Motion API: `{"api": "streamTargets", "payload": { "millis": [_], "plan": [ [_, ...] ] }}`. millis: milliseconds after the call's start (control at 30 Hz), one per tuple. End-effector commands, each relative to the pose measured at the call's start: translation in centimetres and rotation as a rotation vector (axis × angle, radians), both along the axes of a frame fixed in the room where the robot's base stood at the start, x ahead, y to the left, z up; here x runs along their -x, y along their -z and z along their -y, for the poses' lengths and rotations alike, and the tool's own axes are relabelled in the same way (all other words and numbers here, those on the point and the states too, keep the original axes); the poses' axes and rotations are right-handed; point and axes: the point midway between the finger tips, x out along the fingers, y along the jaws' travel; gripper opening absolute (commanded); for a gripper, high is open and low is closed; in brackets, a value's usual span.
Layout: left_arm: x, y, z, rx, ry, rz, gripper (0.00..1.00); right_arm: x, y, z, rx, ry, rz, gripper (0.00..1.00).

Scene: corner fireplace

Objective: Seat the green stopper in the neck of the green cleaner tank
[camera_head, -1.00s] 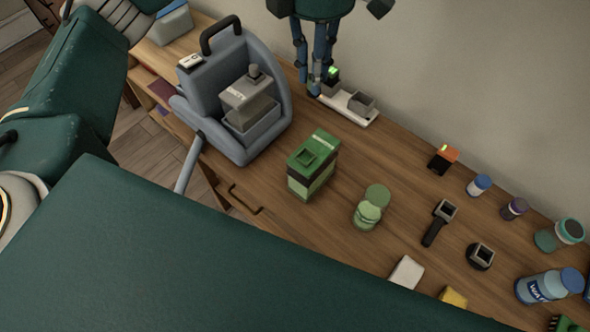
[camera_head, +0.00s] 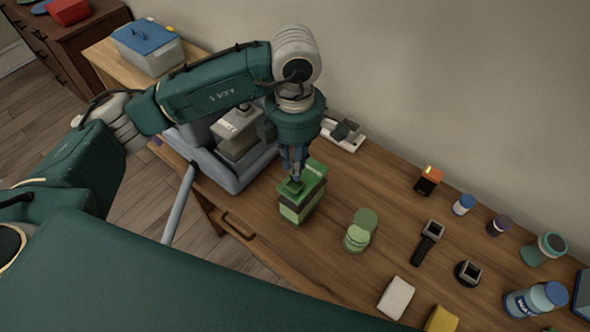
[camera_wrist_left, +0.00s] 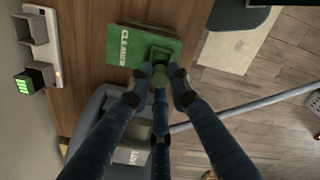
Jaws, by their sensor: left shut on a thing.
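The green cleaner tank (camera_head: 303,204) stands upright on the wooden counter, with dark and pale bands round its side. In the left wrist view its green top (camera_wrist_left: 128,46) reads "CLEANER". My left gripper (camera_head: 294,180) points down over the tank's neck. Its fingers are shut on the green stopper (camera_wrist_left: 160,74), which shows between the fingertips in the left wrist view. The stopper is at the neck (camera_wrist_left: 161,55); I cannot tell whether it is above it or inside it. The fingers hide most of the neck in the head view. My right gripper is not in view.
A grey-blue machine (camera_head: 232,172) stands close left of the tank. A white charger base (camera_head: 347,142) lies behind it by the wall. Stacked green discs (camera_head: 360,232), a black handled tool (camera_head: 427,243) and several bottles are to the right. Bare counter separates the tank and discs.

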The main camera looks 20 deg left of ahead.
Motion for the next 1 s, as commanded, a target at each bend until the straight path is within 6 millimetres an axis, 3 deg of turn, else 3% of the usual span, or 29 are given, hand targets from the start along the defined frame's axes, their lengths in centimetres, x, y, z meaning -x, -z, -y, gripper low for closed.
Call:
{"api": "streamTargets", "payload": {
  "millis": [300,700,733,800,1000],
  "plan": [
    [0.1,4.0,0.0,-0.001,0.000,-0.003,0.02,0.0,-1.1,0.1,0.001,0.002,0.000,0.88],
    [0.0,4.6,0.0,-0.001,0.001,0.000,0.02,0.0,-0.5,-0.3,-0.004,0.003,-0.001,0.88],
    [0.0,4.5,0.0,-0.001,0.001,0.000,0.20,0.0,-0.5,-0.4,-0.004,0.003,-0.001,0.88],
    [0.1,4.4,0.0,0.000,0.001,-0.001,0.34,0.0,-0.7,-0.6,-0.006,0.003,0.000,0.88],
    [0.1,4.4,0.0,0.000,0.000,-0.001,0.37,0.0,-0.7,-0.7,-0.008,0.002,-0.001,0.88]
  ]
}}
